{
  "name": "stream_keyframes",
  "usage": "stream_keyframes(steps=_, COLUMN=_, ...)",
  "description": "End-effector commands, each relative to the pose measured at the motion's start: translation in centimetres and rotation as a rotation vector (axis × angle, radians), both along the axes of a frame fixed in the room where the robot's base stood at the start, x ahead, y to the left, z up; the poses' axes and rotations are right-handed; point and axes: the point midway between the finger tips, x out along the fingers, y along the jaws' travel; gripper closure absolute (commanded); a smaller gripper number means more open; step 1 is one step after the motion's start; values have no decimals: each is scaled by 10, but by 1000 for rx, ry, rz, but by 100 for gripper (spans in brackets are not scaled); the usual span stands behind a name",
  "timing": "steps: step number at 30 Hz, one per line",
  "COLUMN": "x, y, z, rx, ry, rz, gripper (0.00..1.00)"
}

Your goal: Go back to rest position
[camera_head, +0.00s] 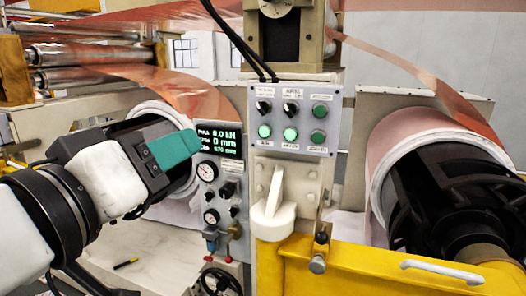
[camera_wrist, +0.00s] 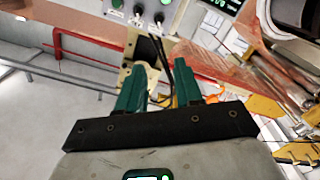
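My gripper (camera_head: 186,146) reaches in from the left in the head view, its teal fingers pointing right, in front of the left roll and beside the dark display. In the wrist view the two green fingers of my gripper (camera_wrist: 160,84) stand apart with nothing held between them. A machine column with a black part (camera_wrist: 150,52) and black cables shows beyond the gap. The head view shows the fingers from the side, so the gap is hidden there.
A grey control panel (camera_head: 291,120) with knobs and green lights stands at the centre. The green-lettered display (camera_head: 219,140) and gauges (camera_head: 207,171) are close to my fingertips. A white lever (camera_head: 273,213) sits below the panel. The right roll (camera_head: 402,140) and yellow frame (camera_head: 350,270) are at right.

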Motion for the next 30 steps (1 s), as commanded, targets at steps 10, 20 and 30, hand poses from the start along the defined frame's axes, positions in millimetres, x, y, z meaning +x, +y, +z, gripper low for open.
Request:
stream_keyframes(steps=10, x=25, y=-26, z=-50, rx=-8, ry=93, rz=-4, gripper=65)
stream_keyframes(steps=20, x=56, y=-82, z=-141, rx=-2, ry=268, rz=-16, gripper=65)
stream_keyframes(steps=30, x=49, y=-214, z=-318, rx=89, ry=636, rz=-61, gripper=65)
